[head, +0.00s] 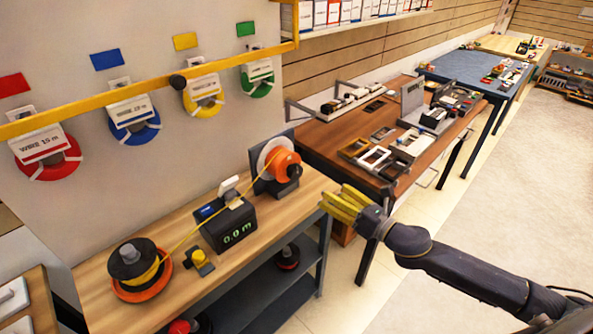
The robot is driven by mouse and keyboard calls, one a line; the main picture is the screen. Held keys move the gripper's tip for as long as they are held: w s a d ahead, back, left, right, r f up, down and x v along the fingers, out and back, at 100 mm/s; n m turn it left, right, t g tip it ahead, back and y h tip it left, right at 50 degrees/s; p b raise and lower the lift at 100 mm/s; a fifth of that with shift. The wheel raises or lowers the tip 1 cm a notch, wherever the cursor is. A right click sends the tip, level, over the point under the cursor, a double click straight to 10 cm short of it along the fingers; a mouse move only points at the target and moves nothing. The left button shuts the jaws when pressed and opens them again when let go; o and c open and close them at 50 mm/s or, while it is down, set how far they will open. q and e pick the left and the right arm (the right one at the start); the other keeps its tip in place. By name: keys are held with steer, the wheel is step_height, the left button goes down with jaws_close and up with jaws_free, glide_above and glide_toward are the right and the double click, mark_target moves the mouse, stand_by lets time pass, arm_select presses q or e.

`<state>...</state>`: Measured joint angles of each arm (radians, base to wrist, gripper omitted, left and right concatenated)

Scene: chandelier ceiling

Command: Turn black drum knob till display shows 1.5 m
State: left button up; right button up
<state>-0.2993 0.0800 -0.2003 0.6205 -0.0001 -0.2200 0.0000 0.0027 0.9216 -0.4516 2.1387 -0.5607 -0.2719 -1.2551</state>
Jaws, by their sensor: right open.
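The black drum (128,262) stands upright on an orange round base at the left of the workbench, with a grey knob (129,254) on top and yellow wire on it. The black meter box (226,232) has a green display (237,234) reading 0.0 m. Yellow wire runs from an orange spool (283,166) past the meter to the drum. My right gripper (336,204), with yellow fingers, is open and empty just beyond the bench's right end, well away from the drum. My left gripper is not in view.
A small yellow device (201,262) sits between drum and meter. The wooden bench top (262,252) is clear along its front edge. Wire coils hang on the wall behind a yellow rail (110,97). A brown table (330,135) with several parts stands behind.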

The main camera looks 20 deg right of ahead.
mark_target(298, 171)
steer(key=x, duration=1.5)
steer(key=shift+w, duration=0.1)
steer(key=shift+a, duration=0.1)
steer(key=c, duration=1.2)
